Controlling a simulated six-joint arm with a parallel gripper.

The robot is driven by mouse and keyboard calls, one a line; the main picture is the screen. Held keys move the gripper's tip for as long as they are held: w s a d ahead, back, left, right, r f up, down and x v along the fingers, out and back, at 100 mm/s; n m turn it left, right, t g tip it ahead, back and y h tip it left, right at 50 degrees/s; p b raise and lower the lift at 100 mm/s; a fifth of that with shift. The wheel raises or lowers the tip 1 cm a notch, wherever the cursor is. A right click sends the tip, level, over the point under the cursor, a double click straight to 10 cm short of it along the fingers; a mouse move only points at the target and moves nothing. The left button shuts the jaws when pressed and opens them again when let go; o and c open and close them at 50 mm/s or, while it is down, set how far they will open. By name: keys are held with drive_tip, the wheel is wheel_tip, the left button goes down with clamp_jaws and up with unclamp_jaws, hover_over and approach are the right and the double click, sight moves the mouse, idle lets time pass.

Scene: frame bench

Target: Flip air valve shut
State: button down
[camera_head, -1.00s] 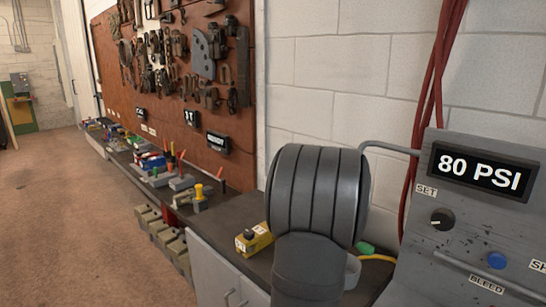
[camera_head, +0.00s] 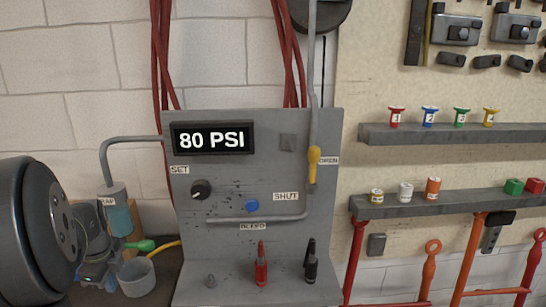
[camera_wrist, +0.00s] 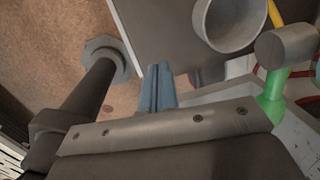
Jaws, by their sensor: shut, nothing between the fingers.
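The air valve's yellow handle (camera_head: 314,165) is on the right side of the grey panel (camera_head: 270,170). It stands upright, in line with the grey pipe above it, beside the OPEN label (camera_head: 328,160). The SHUT label (camera_head: 286,197) is lower and to its left. My gripper's blue fingers (camera_wrist: 157,88) are together and empty in the wrist view. In the head view my arm is at the left edge, well left of the handle, and partly hides my gripper. The handle does not show in the wrist view.
The panel has an 80 PSI display (camera_head: 212,138), a black SET knob (camera_head: 201,190) and a blue BLEED button (camera_head: 252,206). Red (camera_head: 261,266) and black fittings stand at its foot. A grey cup (camera_head: 137,278) sits on the bench at left. Shelves (camera_head: 450,203) are at right.

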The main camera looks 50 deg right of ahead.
drive_tip(key=s+d+r+m+t+h, duration=0.1)
drive_tip(key=s+d+r+t+h, duration=0.5)
drive_tip(key=d+r, duration=0.6)
drive_tip(key=s+d+r+m+t+h, duration=0.15)
drive_tip(key=s+d+r+h, duration=0.45)
drive_tip(key=d+r, duration=0.65)
drive_tip(key=s+d+r+g+h, duration=0.1)
drive_tip(key=s+d+r+h, duration=0.1)
drive_tip(key=s+d+r, duration=0.35)
drive_tip(key=s+d+r+h, duration=0.2)
drive_tip(key=s+r, duration=0.1)
drive_tip(key=s, duration=0.6)
drive_tip(key=s+d+f+m+g+h, duration=0.1)
drive_tip(key=s+d+f+m+g, duration=0.2)
drive_tip(key=s+d+f, duration=0.3)
drive_tip(key=shift+s+f+g, duration=0.45)
drive_tip(key=shift+s+f, duration=0.05)
drive_tip(key=shift+s, duration=0.5)
drive_tip(key=shift+d+m, duration=0.15)
drive_tip(key=shift+m, duration=0.1)
